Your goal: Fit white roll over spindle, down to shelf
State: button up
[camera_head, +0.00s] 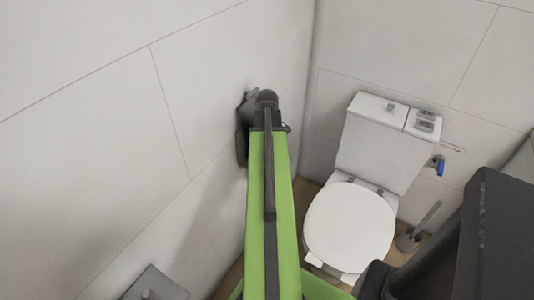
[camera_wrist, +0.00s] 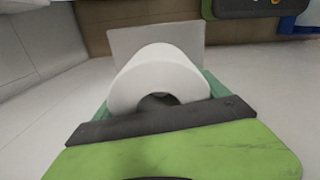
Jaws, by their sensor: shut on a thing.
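The white roll (camera_wrist: 158,72) is in my gripper (camera_wrist: 160,88) in the wrist view. Teal fingers lie on both sides of it, and its open core faces the camera. In the head view my gripper (camera_head: 245,125) is a dark shape beside the left wall, at the far end of my green arm. Only a small pale bit shows above it there, and the roll is mostly hidden. A grey plate with a short post, which looks like the shelf (camera_head: 168,284) and spindle (camera_head: 148,295), is cut off at the bottom left of the head view, well apart from my gripper.
A toilet (camera_head: 349,228) with a closed lid and a cistern (camera_head: 380,150) stands right of my arm. A toilet brush (camera_head: 408,240) is beside it. The tiled wall (camera_head: 90,130) is close on the left. A pale flat panel (camera_wrist: 150,36) shows behind the roll.

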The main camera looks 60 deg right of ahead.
jog(key=shift+f+b, duration=0.3)
jog(key=shift+f, duration=0.05)
jog(key=o, duration=1.3)
notch_tip(320, 180, up, 12)
jog(key=p, duration=1.2)
jog(key=shift+s, duration=0.1)
